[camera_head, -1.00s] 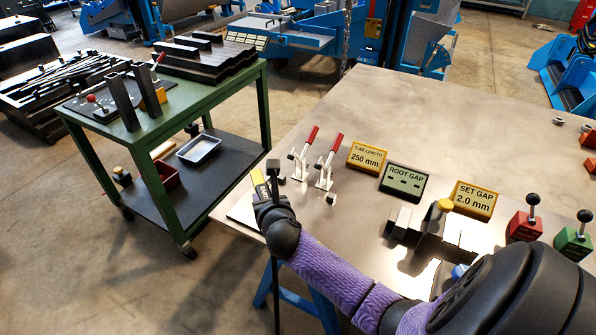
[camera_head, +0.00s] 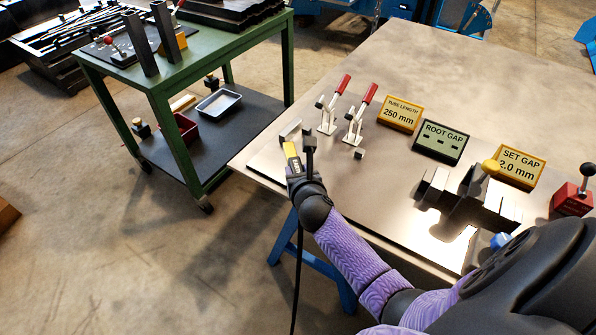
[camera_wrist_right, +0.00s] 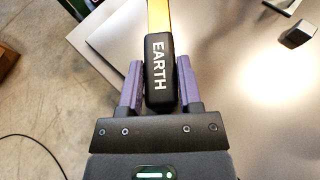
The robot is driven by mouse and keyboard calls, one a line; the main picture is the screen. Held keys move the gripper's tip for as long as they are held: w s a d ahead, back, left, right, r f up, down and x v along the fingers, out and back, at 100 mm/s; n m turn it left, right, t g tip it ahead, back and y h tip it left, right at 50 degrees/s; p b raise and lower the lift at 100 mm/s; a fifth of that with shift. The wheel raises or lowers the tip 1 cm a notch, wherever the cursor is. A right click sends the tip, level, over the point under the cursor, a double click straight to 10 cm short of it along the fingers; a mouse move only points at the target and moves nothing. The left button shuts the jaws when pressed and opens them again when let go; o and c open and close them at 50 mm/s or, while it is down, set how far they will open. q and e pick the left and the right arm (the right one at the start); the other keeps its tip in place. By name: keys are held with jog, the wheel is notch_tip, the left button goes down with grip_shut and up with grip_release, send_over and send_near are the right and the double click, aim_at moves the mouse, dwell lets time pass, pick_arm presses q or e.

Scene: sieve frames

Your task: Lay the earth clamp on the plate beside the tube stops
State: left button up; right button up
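The earth clamp has a yellow body (camera_head: 291,152) and a black grip marked EARTH (camera_wrist_right: 160,72). My right gripper (camera_wrist_right: 160,82) has a purple finger on each side of this grip and appears shut on it. In the head view my right gripper (camera_head: 303,166) is at the left front corner of the bright metal plate (camera_wrist_right: 235,65). I cannot tell whether the clamp touches the plate. Two small grey blocks, perhaps the tube stops, are just beyond: one on the left (camera_head: 290,130), one on the right (camera_head: 360,153). My left gripper is out of view.
Two red-handled toggle clamps (camera_head: 328,118) (camera_head: 355,125) stand behind the blocks. Signs (camera_head: 400,114) and a dark fixture (camera_head: 470,190) lie to the right. A green cart (camera_head: 180,90) stands left, across a floor gap. A black cable (camera_head: 297,270) hangs below my right gripper.

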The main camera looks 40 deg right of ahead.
jog(key=o, duration=0.4)
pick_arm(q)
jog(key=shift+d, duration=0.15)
